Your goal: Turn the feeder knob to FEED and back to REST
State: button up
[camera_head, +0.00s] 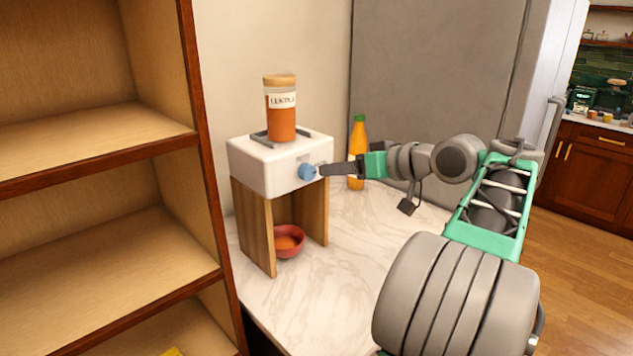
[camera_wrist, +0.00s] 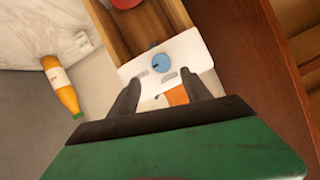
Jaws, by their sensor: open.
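The feeder (camera_head: 262,172) is a white box on wooden side walls, standing on a marble counter. Its blue round knob (camera_head: 307,172) sits on the front face and also shows in the wrist view (camera_wrist: 161,62), with a small dark mark on it. Two small grey plates are on the panel near the knob, too small to read. My gripper (camera_head: 325,169) is open in front of the knob. In the wrist view its fingers (camera_wrist: 163,78) are spread, one toward each side of the knob. I cannot tell whether they touch it.
A labelled jar (camera_head: 281,115) of orange contents stands on top of the feeder. A red bowl (camera_head: 289,241) with orange contents sits beneath it. An orange bottle (camera_head: 357,150) stands behind my gripper. A wooden shelf (camera_head: 100,150) is close at left. The front counter (camera_head: 320,295) is clear.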

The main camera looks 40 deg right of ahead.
aim_at(311, 173)
jog(key=b+x, duration=0.3)
jog(key=x, duration=0.4)
jog(key=shift+w+a+f, duration=0.2)
jog(key=shift+w, duration=0.15)
jog(key=shift+c, duration=0.4)
grip_shut()
